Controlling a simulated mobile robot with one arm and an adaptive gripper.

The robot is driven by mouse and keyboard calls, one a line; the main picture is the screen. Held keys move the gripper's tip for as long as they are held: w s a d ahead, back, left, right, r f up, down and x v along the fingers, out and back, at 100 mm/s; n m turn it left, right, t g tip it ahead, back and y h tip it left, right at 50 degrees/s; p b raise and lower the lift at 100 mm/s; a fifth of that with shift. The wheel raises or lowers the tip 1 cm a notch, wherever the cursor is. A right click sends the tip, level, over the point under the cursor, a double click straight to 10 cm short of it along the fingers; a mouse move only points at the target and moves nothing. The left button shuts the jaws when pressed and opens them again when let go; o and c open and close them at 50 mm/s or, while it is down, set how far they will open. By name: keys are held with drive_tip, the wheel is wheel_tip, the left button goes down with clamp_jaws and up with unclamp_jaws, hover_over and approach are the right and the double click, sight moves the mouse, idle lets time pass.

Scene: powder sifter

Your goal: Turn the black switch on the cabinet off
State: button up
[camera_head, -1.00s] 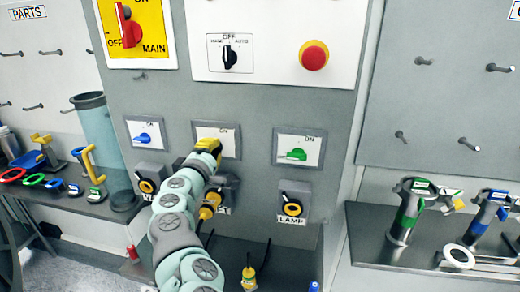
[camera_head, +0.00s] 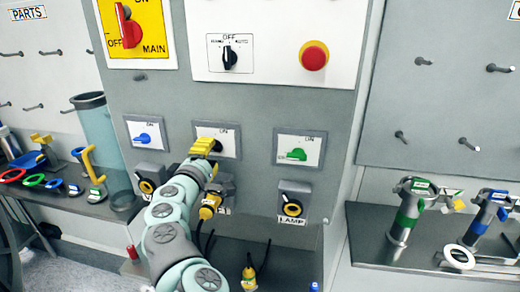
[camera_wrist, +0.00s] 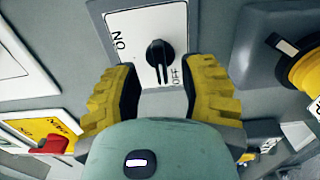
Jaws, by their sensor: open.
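The black switch (camera_wrist: 160,54) sits on a white plate marked ON and OFF on the cabinet. In the wrist view its handle runs down the picture, with its lower end beside the OFF mark. I see no clear contact with the switch.
A blue switch (camera_head: 143,138) is on the plate to the left, a green switch (camera_head: 296,154) on the plate to the right. Sockets and a yellow plug (camera_head: 210,205) lie below. A red emergency button (camera_head: 314,56) and a red main switch (camera_head: 129,30) are above.

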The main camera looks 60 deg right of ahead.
drive_tip(key=v, duration=0.9)
drive_tip(key=shift+s+a, duration=0.2)
drive_tip(key=shift+a, duration=0.05)
